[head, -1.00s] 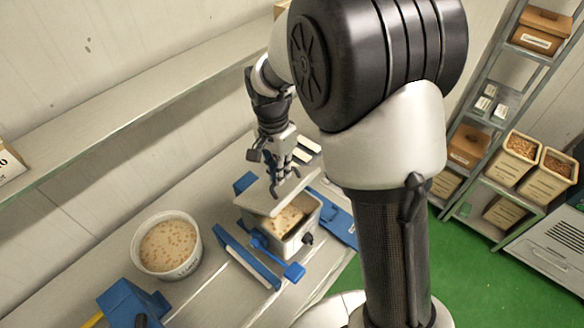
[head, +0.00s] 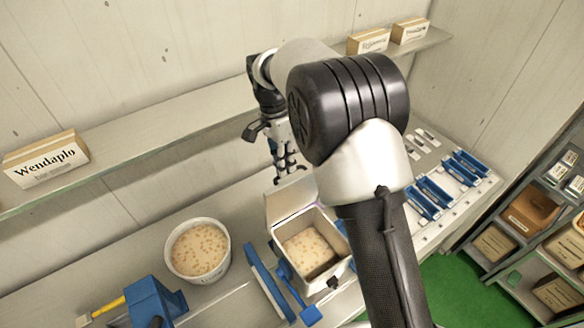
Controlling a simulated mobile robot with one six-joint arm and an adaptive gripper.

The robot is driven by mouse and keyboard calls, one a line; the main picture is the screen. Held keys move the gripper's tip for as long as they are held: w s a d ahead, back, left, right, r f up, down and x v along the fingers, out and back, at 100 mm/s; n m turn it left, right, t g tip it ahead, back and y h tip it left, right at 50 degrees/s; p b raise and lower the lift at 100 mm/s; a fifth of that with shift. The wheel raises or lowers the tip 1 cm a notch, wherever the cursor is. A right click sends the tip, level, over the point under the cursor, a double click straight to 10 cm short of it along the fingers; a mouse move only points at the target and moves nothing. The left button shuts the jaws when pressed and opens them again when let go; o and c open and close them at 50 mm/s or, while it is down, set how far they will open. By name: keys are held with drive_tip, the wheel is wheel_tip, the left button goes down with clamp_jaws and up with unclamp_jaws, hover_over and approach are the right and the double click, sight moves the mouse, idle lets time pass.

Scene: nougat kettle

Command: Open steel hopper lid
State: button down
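The steel hopper (head: 311,254) stands on the bench in the head view, filled with a pale nutty mass. Its lid (head: 290,200) stands raised at the back edge of the hopper, steeply tilted, so the opening is uncovered. My gripper (head: 286,174) is just above and behind the top edge of the lid, fingers pointing down. The fingertips are small and close to the lid edge; I cannot tell whether they touch it or how far apart they are.
A white tub (head: 197,250) of similar mass stands left of the hopper. A blue device (head: 152,300) is at the front left. A wall shelf (head: 150,160) runs behind my arm. Blue trays (head: 432,195) lie on the right of the bench, near a rack (head: 500,260).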

drive_tip(key=shift+a+f+g, duration=0.2)
drive_tip(key=shift+f+g, duration=0.4)
drive_tip(key=shift+f, duration=0.65)
drive_tip(key=c, duration=2.3)
unclamp_jaws()
drive_tip(key=o, duration=0.4)
drive_tip(key=shift+c, duration=0.2)
drive_tip(key=shift+o, duration=1.3)
drive_tip(key=shift+w+f, duration=0.1)
drive_tip(key=shift+w, duration=0.2)
drive_tip(key=shift+s, duration=0.1)
drive_tip(key=shift+h, duration=0.3)
